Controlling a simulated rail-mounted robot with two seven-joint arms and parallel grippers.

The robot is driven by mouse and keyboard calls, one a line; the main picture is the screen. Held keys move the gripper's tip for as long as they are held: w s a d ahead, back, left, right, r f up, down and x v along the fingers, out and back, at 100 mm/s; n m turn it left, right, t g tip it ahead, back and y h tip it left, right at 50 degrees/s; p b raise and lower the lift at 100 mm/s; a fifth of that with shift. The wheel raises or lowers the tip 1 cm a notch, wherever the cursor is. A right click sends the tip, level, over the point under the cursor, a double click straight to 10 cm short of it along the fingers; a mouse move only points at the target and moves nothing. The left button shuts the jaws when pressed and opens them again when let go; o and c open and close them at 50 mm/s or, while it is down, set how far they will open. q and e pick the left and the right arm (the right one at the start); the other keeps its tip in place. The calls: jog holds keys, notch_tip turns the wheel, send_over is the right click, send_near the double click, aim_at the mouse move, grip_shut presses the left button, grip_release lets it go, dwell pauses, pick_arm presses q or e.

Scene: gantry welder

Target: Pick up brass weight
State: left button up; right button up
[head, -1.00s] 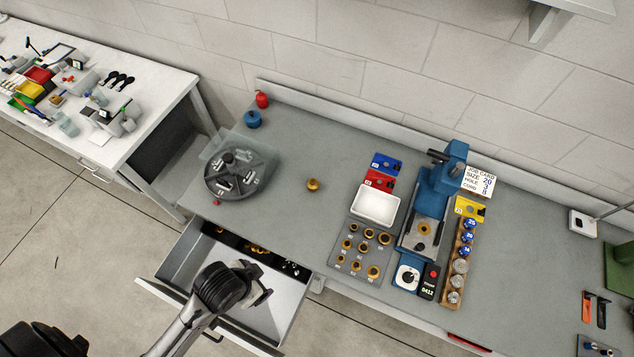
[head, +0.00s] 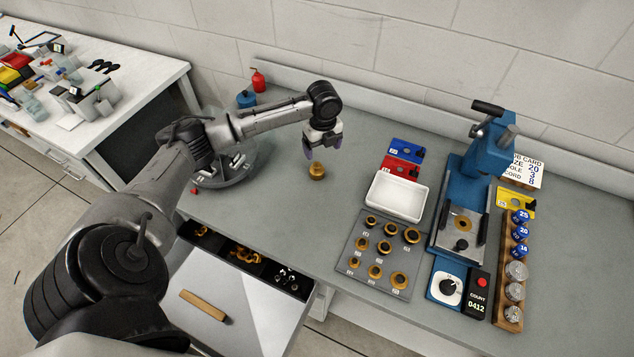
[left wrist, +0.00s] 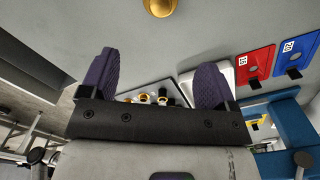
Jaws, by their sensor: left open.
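The brass weight (head: 317,171) stands upright on the grey bench, left of the white tray. It also shows at the top edge of the left wrist view (left wrist: 161,6), partly cut off. My left gripper (head: 322,146) hangs just above and behind the weight, its fingers pointing down. In the left wrist view its two purple-padded fingers (left wrist: 154,85) are spread apart with nothing between them. The weight lies beyond the fingertips, apart from them. My right gripper does not show.
A blue press (head: 465,200), a white tray (head: 397,196) and a plate of brass rings (head: 380,247) stand right of the weight. A round carousel (head: 228,172) is behind my left arm. An open drawer (head: 240,320) is below. Bench around the weight is clear.

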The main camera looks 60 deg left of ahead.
aim_at(317, 164)
pick_arm(q)
jog(key=f, duration=0.2)
jog(key=a+f+b, duration=0.1)
jog(key=f, duration=0.2)
jog(key=a+f+b, duration=0.1)
jog(key=f, duration=0.2)
jog(key=shift+a, duration=0.2)
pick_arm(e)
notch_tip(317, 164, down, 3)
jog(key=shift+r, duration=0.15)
pick_arm(q)
jog(key=f, duration=0.4)
jog(key=shift+s+f+b, duration=0.2)
jog(key=shift+b, duration=0.2)
jog(key=shift+f, duration=0.3)
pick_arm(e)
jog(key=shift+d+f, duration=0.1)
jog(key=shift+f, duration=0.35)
pick_arm(q)
jog(key=shift+c, duration=0.2)
jog(key=c, duration=1.3)
jog(key=shift+r, duration=0.1)
jog(key=shift+c, duration=0.2)
